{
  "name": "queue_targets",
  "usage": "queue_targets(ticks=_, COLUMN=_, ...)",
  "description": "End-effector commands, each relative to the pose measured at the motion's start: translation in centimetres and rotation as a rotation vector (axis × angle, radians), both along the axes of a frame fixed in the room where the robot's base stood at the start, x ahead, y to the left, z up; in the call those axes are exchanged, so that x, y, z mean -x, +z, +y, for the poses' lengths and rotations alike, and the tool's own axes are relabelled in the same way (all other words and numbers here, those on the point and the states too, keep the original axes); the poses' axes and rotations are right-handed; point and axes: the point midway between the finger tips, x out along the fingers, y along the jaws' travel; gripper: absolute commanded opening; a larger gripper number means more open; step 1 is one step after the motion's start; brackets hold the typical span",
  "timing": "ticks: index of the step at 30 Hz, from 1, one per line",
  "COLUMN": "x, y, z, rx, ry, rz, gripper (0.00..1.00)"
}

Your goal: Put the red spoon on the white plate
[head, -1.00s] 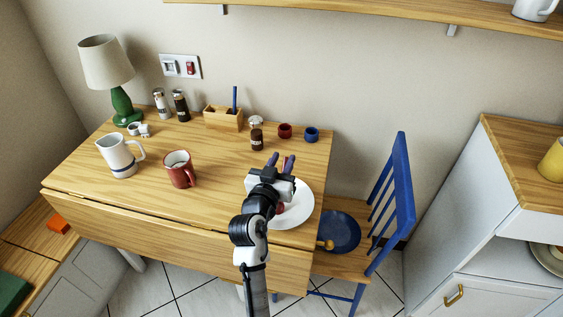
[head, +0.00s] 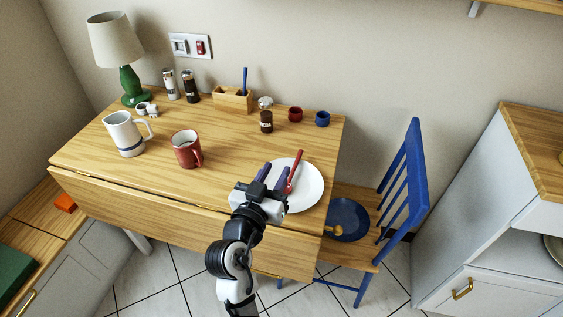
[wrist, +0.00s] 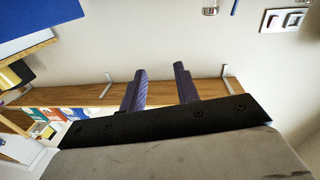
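The red spoon (head: 295,171) lies over the white plate (head: 308,195) near the front right of the wooden table. Its bowl end is over the plate, and its handle points to the back, with the tip at about the far rim. My gripper (head: 273,174) is at the plate's left side, just left of the spoon and apart from it as far as I can tell. Its two purple fingers are spread with nothing between them, as the wrist view also shows (wrist: 160,88). My gripper hides the plate's left edge.
A red mug (head: 186,150) and a white jug (head: 124,134) stand to the left on the table. A brown-filled jar (head: 266,118) and small red (head: 295,114) and blue (head: 322,118) cups stand behind. A blue chair (head: 405,180) bearing a blue plate (head: 348,220) is at right.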

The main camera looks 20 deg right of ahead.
Motion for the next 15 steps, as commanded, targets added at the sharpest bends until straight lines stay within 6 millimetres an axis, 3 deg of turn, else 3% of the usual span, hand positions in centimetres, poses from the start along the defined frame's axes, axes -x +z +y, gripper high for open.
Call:
queue_targets(ticks=12, x=0.7, y=0.1, z=0.7, rx=0.000, ry=0.002, rz=-0.003, gripper=0.31)
queue_targets(ticks=15, x=-0.2, y=0.9, z=2.2, rx=-0.003, ry=0.053, rz=-0.025, gripper=0.31)
